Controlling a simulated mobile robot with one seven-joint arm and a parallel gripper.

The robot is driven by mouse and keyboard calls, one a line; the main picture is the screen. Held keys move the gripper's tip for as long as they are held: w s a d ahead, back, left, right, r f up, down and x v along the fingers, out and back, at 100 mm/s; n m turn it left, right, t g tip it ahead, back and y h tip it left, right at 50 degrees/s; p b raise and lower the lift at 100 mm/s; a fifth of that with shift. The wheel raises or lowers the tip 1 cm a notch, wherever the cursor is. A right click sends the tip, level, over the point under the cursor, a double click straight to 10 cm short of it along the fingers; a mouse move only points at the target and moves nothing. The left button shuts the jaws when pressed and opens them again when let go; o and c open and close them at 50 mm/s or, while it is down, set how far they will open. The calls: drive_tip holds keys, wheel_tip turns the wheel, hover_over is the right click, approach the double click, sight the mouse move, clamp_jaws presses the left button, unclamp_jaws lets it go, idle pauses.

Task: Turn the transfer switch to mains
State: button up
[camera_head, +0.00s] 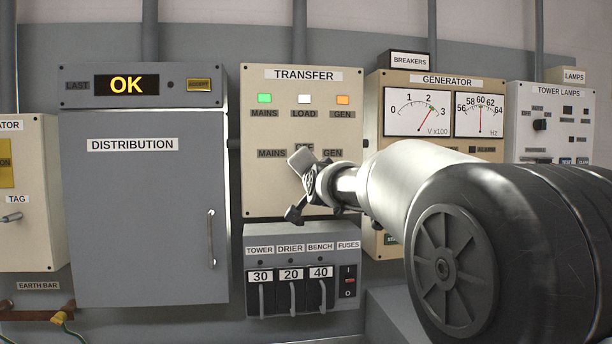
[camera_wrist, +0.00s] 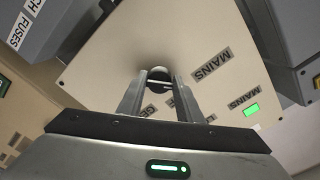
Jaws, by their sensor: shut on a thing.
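The cream transfer panel (camera_head: 270,200) is on the wall in the middle of the head view. Its green mains lamp (camera_head: 264,98), white load lamp (camera_head: 304,99) and amber gen lamp (camera_head: 343,100) look bright. MAINS and GEN labels show below, with a partly covered label between them. My gripper (camera_head: 304,186) is in front of the panel and hides the transfer switch there. In the wrist view, the switch's dark round knob (camera_wrist: 154,74) sits between the two fingers of my gripper (camera_wrist: 158,84), which are shut on it. Which position it points to cannot be told.
The grey distribution cabinet (camera_head: 145,210) is left of the panel, with a display reading OK. A fuse box (camera_head: 302,240) with several handles is just below. The generator panel (camera_head: 440,85) is to the right, partly behind my arm.

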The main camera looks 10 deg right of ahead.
drive_tip(key=n, duration=0.3)
drive_tip(key=shift+r+n+b, duration=0.1)
drive_tip(key=shift+n+b, duration=0.2)
drive_tip(key=shift+d, duration=0.1)
idle(0.4)
drive_tip(key=o, duration=1)
drive_tip(key=s+b, duration=0.1)
drive_tip(key=s, duration=1.6)
drive_tip(key=shift+s, duration=0.15)
